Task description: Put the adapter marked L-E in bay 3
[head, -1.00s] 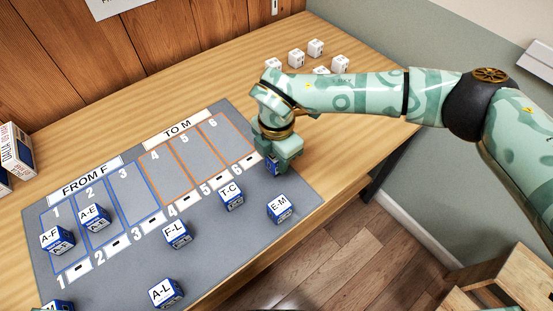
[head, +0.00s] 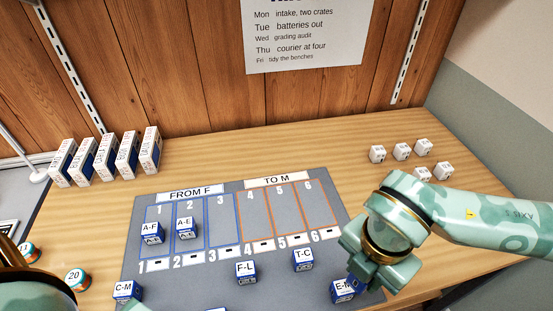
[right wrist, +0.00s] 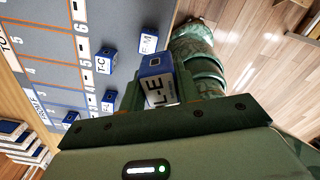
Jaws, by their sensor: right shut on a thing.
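My right gripper (head: 372,272) is shut on the adapter marked L-E (right wrist: 158,90), a white and blue cube whose label shows in the right wrist view. The gripper is at the mat's right side, close to the E-M adapter (head: 341,291). Bay 3 (head: 221,222) is empty, blue-outlined, under the FROM F sign (head: 191,194).
A-F (head: 152,232) stands in bay 1 and A-E (head: 185,228) in bay 2. F-L (head: 246,271), T-C (head: 303,259) and C-M (head: 126,291) stand in front of the bays. Bays 4 to 6 (head: 286,217) are empty. White cubes (head: 402,151) and upright boxes (head: 107,157) stand behind the mat.

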